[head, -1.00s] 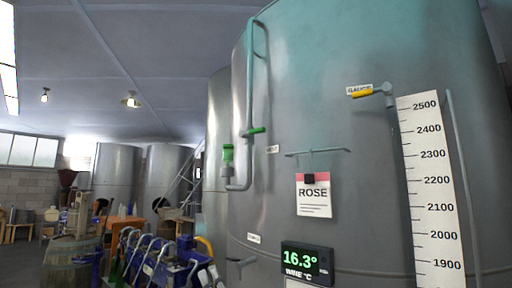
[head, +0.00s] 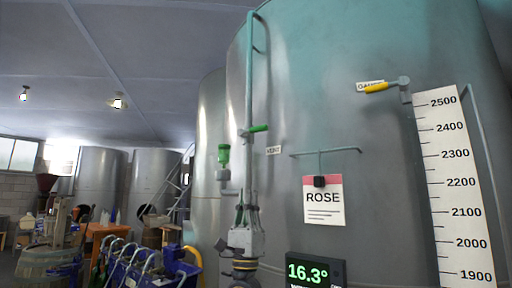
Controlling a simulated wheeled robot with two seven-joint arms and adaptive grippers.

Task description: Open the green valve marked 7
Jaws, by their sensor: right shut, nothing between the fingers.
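The green valve handle (head: 259,128) is a short lever sticking out to the right from the tall thin pipe (head: 249,70) on the big steel tank. It lies nearly level, tilted slightly up at its right end. A small white tag (head: 273,149) sits below and right of it; its marking is too small to read surely, and I see no clear 7. My right gripper (head: 246,198) points upward, shut and empty, below the handle and in front of the lower pipe, which it partly hides. It appears apart from the handle. My left gripper is out of view.
A green-topped fitting (head: 223,155) stands left of the pipe. A yellow-handled valve (head: 376,87), a ROSE card (head: 323,200), a level scale (head: 455,185) and a temperature display (head: 316,272) are on the tank. A blue machine (head: 150,272) and barrel (head: 48,262) stand lower left.

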